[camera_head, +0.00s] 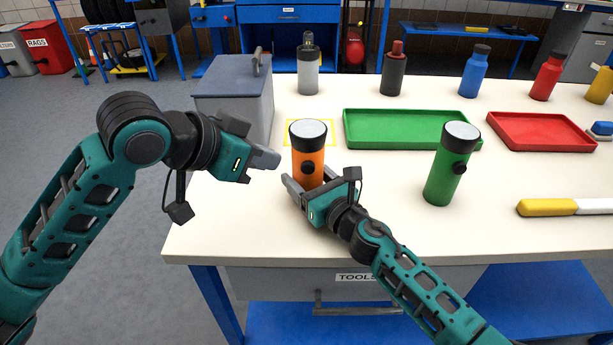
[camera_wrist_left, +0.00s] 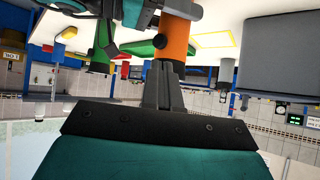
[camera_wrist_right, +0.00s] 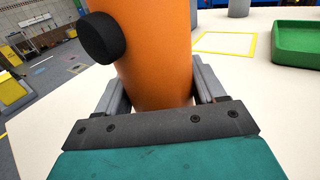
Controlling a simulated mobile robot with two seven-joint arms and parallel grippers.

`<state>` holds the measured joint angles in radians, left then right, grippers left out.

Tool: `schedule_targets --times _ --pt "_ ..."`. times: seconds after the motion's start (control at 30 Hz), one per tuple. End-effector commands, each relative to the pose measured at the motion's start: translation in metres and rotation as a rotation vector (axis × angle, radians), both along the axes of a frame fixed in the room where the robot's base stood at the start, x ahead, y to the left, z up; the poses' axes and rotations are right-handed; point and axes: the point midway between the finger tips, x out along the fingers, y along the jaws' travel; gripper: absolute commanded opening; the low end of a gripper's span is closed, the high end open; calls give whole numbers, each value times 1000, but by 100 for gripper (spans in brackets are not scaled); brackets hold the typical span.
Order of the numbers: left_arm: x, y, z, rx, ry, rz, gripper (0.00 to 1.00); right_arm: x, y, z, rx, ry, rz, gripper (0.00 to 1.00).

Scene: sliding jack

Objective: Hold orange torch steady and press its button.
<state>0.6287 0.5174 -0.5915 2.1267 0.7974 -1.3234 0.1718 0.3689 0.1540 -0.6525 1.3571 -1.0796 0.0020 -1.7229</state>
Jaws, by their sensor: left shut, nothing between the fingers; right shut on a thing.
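The orange torch (camera_head: 308,172) stands upright near the table's front left, with a pale lens on top and a round black button (camera_head: 308,167) on its side. My right gripper (camera_head: 310,188) is shut around the torch's lower body. In the right wrist view the torch (camera_wrist_right: 155,60) fills the space between the fingers, and the button (camera_wrist_right: 101,38) shows at its left. My left gripper (camera_head: 268,160) is shut and empty, to the left of the torch and apart from it. In the left wrist view its fingertips (camera_wrist_left: 163,70) overlap the torch (camera_wrist_left: 176,40) in line of sight.
A green torch (camera_head: 450,165) stands to the right. Behind are a green tray (camera_head: 400,140), a red tray (camera_head: 540,145) and several bottles. A grey box (camera_head: 232,105) stands behind my left gripper. A yellow-handled tool (camera_head: 548,207) lies at the right.

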Motion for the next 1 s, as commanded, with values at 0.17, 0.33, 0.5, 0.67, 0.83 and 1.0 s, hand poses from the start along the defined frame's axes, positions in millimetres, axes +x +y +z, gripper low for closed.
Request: schedule_targets --times 0.17,0.33,0.5,0.67,0.83,1.0 --pt "-1 -1 -2 -7 1 4 0 0 0 0 0 0 0 30" --pt "-7 -12 -22 -89 13 54 0 0 0 0 -1 1 0 30" --pt "-25 -31 -49 -256 25 141 0 0 0 0 -1 1 0 30" --pt "-46 -45 -65 -409 32 207 0 0 0 0 -1 1 0 30" --pt "-63 -54 -71 -520 37 245 0 0 0 0 -1 1 0 30" --pt "-66 -57 -72 -561 36 257 0 0 0 0 0 0 0 30"
